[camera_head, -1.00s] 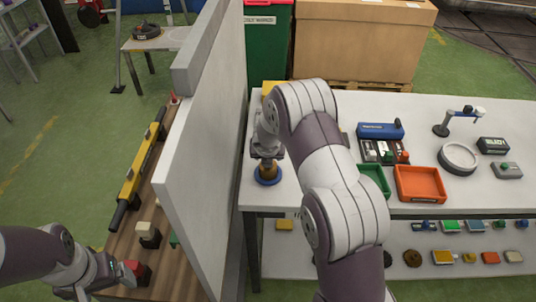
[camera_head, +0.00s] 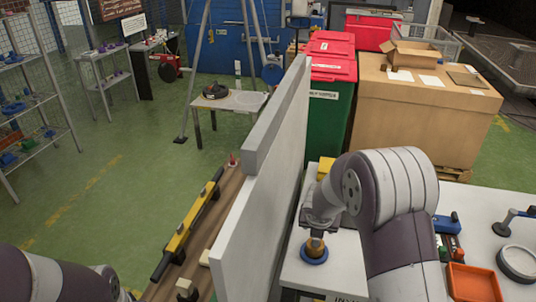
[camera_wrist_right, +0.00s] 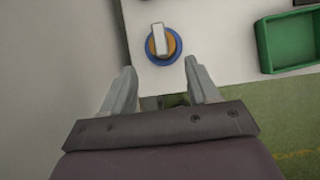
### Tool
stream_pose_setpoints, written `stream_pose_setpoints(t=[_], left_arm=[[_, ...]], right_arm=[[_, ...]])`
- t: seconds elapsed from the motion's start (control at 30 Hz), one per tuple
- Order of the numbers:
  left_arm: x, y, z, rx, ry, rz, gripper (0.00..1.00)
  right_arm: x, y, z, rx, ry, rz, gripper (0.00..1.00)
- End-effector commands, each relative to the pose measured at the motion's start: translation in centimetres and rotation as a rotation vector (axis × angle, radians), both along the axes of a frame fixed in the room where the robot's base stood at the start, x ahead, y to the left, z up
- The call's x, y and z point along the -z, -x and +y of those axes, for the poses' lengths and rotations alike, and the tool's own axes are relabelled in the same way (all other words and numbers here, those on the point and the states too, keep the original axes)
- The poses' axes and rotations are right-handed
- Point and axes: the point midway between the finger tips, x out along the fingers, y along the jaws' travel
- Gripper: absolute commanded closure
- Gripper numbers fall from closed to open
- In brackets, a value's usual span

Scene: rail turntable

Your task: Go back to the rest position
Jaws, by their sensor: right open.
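My right gripper (camera_head: 316,222) is open and empty over the near left corner of the white table (camera_head: 335,272). In the right wrist view its two fingers (camera_wrist_right: 160,66) are spread apart with nothing between them. A blue round base with an orange disc (camera_head: 314,254) and a pale upright bar stands at that table corner. It also shows in the right wrist view (camera_wrist_right: 173,52), just beyond the fingertips. I cannot tell the exact gap. My left arm shows only in part at the bottom left, and its gripper is out of view.
A tall pale partition (camera_head: 262,215) stands close left of my right gripper. Beyond it a wooden surface holds a yellow bar (camera_head: 187,228). An orange tray (camera_head: 474,284) lies at right; a green tray (camera_wrist_right: 290,42) shows in the wrist view. A large cardboard box (camera_head: 410,125) stands behind the table.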

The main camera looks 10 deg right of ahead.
Motion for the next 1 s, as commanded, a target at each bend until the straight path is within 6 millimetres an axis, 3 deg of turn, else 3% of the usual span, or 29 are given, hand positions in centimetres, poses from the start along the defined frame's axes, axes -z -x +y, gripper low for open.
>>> stream_pose_setpoints(t=[0.07,0.17,0.27,0.4,0.5,0.53,0.63,1.0], left_arm=[[0.0,0.0,0.0,0.000,0.000,0.000,0.13],[0.0,0.0,0.0,0.000,0.000,0.000,0.13],[0.0,0.0,0.0,0.000,0.000,0.000,0.13],[0.2,0.0,0.0,0.000,0.000,0.000,0.13],[0.3,0.0,0.0,0.000,0.000,0.000,0.13],[0.4,0.0,0.0,0.000,0.000,0.000,0.13],[0.4,0.0,0.0,0.000,0.000,0.000,0.13],[0.4,0.0,0.0,0.000,0.000,0.000,0.13]], right_arm=[[0.0,0.0,0.0,0.040,-0.020,-0.010,0.40],[0.7,1.0,-0.1,0.323,-0.153,-0.041,0.40],[1.8,5.7,0.3,0.926,-0.391,-0.064,0.40],[1.3,14.1,2.6,1.865,-0.658,-0.137,0.40],[0.1,19.6,4.9,2.399,-0.756,-0.185,0.40],[-0.2,20.8,5.5,2.497,-0.772,-0.188,0.40],[-1.4,22.7,6.7,2.576,-0.827,-0.177,0.40],[-1.9,22.3,6.8,2.551,-0.855,-0.180,0.40]])
